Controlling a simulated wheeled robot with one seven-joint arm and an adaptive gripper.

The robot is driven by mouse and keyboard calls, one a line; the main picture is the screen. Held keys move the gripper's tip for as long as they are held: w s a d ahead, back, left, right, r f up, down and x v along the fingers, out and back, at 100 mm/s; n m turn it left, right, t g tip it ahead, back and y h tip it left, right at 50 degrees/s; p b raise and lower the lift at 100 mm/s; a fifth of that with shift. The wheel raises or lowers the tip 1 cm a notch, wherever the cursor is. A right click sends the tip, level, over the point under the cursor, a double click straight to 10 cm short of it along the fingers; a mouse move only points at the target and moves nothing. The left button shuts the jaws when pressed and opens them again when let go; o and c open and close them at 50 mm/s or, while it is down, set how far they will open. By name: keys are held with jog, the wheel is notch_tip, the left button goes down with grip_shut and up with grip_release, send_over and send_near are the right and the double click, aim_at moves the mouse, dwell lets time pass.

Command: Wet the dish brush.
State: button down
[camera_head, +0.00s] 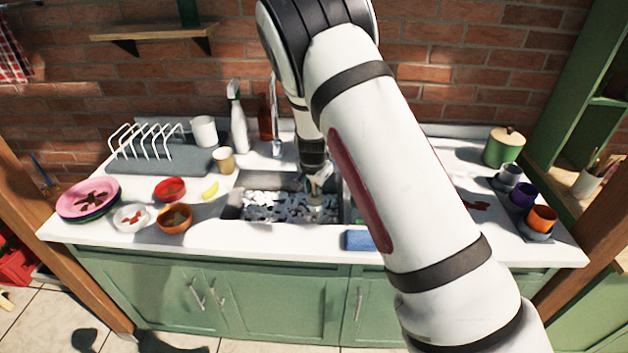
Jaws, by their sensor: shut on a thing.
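My gripper (316,184) is low over the sink, pointing down, and is partly hidden by my own arm. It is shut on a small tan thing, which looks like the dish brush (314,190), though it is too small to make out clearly. The sink (232,200) is set in the white counter, and its inside looks grey and white, like foamy or rippling water. The chrome tap (275,115) stands behind the sink, left of my gripper. I cannot tell whether water runs from it or whether the bristles touch the water.
A spray bottle (238,120) stands behind. A blue sponge (359,240) lies at the front edge. Cups and a green pot (503,146) are right.

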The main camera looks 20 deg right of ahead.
notch_tip(320, 180, down, 9)
jog(key=b, duration=0.2)
jog(key=shift+f, duration=0.15)
dwell(0.5)
dwell(0.9)
jog(key=shift+r+p, duration=1.4)
jog(key=shift+r, duration=6.1)
jog(key=shift+d, duration=0.1)
